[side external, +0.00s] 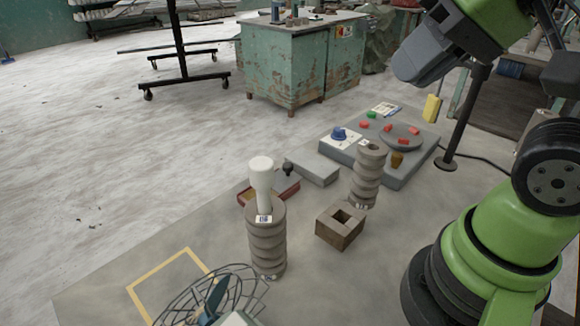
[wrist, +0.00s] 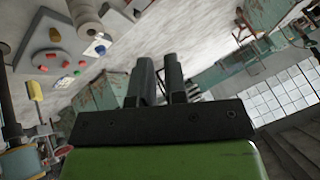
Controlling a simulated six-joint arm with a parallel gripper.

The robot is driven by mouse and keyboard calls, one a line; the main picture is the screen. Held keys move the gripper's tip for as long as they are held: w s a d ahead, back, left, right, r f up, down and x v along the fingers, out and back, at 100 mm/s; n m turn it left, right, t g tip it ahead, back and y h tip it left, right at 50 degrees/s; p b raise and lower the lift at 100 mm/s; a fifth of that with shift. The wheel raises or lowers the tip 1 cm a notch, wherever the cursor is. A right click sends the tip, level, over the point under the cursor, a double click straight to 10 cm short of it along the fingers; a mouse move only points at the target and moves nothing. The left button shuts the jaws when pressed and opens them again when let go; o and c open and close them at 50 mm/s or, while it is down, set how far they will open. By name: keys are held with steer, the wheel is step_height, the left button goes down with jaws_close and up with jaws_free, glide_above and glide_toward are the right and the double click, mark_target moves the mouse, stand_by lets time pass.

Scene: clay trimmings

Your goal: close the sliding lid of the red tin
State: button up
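The red tin (side external: 248,196) sits on the grey work surface in the side external view, partly hidden behind a stack of grey rings and a pale cylinder. Its left end shows a yellowish inside, so the tin looks partly open. The lid (side external: 283,184) seems to cover the right part, with a dark knob (side external: 288,169) above it. I cannot make out the tin in the wrist view. My gripper (wrist: 158,62) shows in the wrist view as two dark fingers with a narrow gap and nothing visible between them. It is away from the tin.
A grey block (side external: 315,168) stands close to the tin's right end. The ring stack (side external: 267,245) with the pale cylinder (side external: 261,180) stands in front.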

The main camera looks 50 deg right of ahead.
steer(key=w+m, duration=0.1)
steer(key=w, duration=0.1)
steer(key=w+d+m+g, duration=0.1)
steer(key=w, duration=0.2)
steer(key=w+d+m+g, duration=0.1)
steer(key=w+m, duration=0.1)
steer(key=shift+w+d+r, duration=0.2)
steer(key=shift+w+d, duration=0.05)
jaws_close()
steer(key=w+d+f+m+g, duration=0.3)
steer(key=w+d+f+m, duration=0.5)
steer(key=w, duration=0.3)
steer(key=m+g+y, duration=0.1)
steer(key=m+y, duration=0.1)
steer(key=m, duration=0.2)
glide_toward(294, 174)
steer(key=d+f, duration=0.1)
steer(key=f, duration=0.1)
steer(key=d+f, duration=0.1)
steer(key=f, duration=0.1)
steer(key=shift+s+d+f, duration=0.1)
steer(key=shift+s+d, duration=0.2)
steer(key=shift+w+a+f, duration=0.1)
steer(key=shift+w+a, duration=0.05)
steer(key=shift+a, duration=0.45)
steer(key=shift+w+a, duration=0.2)
steer(key=shift+a, duration=0.4)
steer(key=shift+w+a, duration=0.2)
steer(key=shift+a, duration=0.6)
